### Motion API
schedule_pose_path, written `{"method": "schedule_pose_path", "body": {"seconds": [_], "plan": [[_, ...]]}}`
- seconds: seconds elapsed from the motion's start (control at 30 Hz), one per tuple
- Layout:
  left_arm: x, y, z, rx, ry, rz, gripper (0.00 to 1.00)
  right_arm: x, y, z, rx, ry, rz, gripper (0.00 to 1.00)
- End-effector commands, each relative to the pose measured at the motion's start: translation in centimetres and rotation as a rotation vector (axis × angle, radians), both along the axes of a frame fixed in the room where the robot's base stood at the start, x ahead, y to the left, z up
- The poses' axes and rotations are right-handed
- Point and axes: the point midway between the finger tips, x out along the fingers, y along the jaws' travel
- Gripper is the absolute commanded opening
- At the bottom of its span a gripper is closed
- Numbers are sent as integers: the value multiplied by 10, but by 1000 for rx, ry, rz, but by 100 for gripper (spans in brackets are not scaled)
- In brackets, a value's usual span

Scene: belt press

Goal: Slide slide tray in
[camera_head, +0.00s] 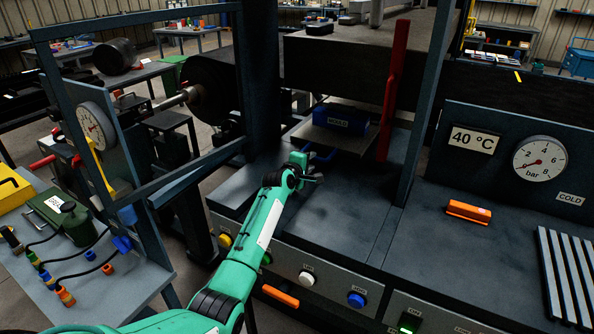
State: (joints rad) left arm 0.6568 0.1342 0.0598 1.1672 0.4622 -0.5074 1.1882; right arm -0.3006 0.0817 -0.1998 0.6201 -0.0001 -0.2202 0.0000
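The slide tray (312,134) is a flat grey plate under the press's dark upper block, and its front part sticks out over the bench. A blue block labelled MOLD (340,119) sits on it. A blue handle (325,155) shows at the tray's front edge. My green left arm reaches up from the bottom, and my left gripper (312,178) is just in front of the handle, close to it. The fingers are small and dark, so I cannot tell whether they are open or touch the handle. My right gripper is not in view.
A red lever (393,90) stands upright right of the tray. A dark post (424,110) stands farther right. An open framed guard (145,110) is at left. An orange-handled item (468,211) lies on the right bench. Buttons line the front panel (320,275).

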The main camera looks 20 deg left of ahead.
Motion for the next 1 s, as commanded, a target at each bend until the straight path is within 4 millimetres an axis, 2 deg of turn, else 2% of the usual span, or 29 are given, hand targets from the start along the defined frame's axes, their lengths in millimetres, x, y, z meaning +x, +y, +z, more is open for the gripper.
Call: {"method": "schedule_pose_path", "body": {"seconds": [0.3, 0.53, 0.73, 1.0], "plan": [[-47, 4, 9, 0, -1, 1, 32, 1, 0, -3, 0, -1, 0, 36], [-76, 6, 15, 0, -1, 1, 32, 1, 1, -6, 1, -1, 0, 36], [-88, 8, 18, -1, 0, 2, 32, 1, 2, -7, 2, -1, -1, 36], [-90, 8, 19, 0, 0, 2, 32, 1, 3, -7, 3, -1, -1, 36]]}}
